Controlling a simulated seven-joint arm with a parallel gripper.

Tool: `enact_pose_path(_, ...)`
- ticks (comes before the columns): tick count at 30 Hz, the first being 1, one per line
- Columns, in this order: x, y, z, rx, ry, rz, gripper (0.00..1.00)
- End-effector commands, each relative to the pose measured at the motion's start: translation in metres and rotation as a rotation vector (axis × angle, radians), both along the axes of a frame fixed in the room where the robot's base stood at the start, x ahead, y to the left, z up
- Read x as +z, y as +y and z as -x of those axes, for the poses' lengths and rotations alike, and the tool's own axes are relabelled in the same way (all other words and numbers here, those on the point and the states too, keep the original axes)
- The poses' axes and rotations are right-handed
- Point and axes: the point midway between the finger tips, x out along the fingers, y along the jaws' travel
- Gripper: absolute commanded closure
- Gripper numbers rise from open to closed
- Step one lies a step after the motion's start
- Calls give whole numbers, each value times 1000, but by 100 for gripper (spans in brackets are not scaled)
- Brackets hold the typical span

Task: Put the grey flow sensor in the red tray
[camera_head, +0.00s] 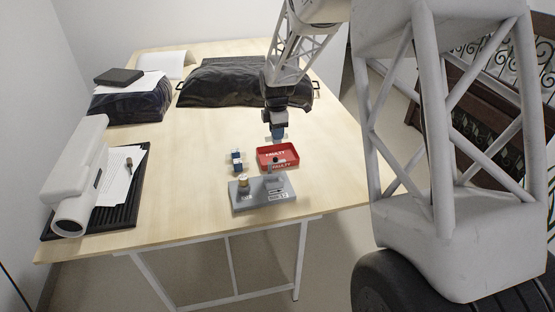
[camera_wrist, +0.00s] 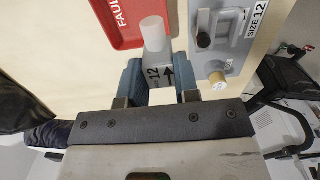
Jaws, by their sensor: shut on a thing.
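My gripper (camera_wrist: 161,82) is shut on a grey flow sensor (camera_wrist: 154,38), a pale grey cylinder on a body marked "12" with an arrow. Its blue fingers grip the body from both sides in the wrist view. In the head view my gripper (camera_head: 278,133) points down near the far edge of the red tray (camera_head: 290,162), and the sensor cannot be made out there. The tray, labelled "FAULTY", lies on the table and also shows at the top left of the wrist view (camera_wrist: 120,36). The tray's inside is only partly visible.
A grey fixture (camera_head: 247,200) with a brass knob (camera_wrist: 216,78) and a "SIZE 12" label stands just in front of the tray. Small blue and white parts (camera_head: 237,160) lie left of the tray. A black bag (camera_head: 225,82) lies farther back. The table's middle left is clear.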

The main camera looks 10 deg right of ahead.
Motion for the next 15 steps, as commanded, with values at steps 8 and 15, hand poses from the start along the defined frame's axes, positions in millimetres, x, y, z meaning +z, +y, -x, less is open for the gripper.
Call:
enact_pose_path(8, 4, -14, -32, -18, 11, -1, 94)
enact_pose_path(15, 5, -16, -36, -20, 12, -1, 94)
